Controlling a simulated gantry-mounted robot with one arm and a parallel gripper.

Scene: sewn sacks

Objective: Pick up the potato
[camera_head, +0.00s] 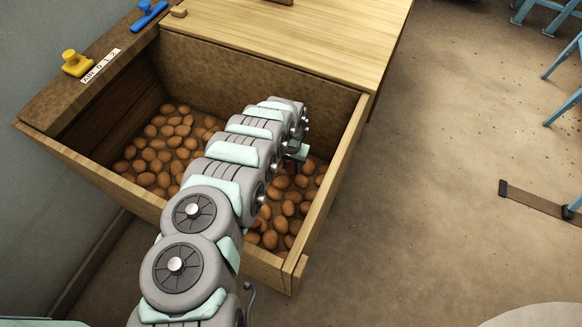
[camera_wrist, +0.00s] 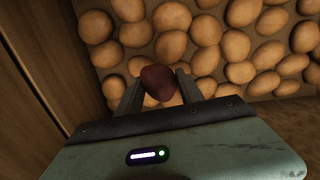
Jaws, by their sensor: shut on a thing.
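Many brown potatoes (camera_head: 158,148) lie across the bottom of a wooden bin; they also fill the upper part of the wrist view (camera_wrist: 238,46). My gripper (camera_wrist: 160,84) is shut on a darker, reddish potato (camera_wrist: 158,80), held between its two fingers. Other potatoes show behind and beyond the held one. In the head view my arm reaches into the bin and hides its middle. The gripper's fingers are mostly hidden there behind the arm.
The wooden bin (camera_head: 330,190) has raised walls on all sides. A wooden tabletop (camera_head: 300,35) adjoins its far side. A yellow knob (camera_head: 76,63) and a blue handle (camera_head: 148,14) sit on the left ledge. Open floor (camera_head: 450,130) lies to the right.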

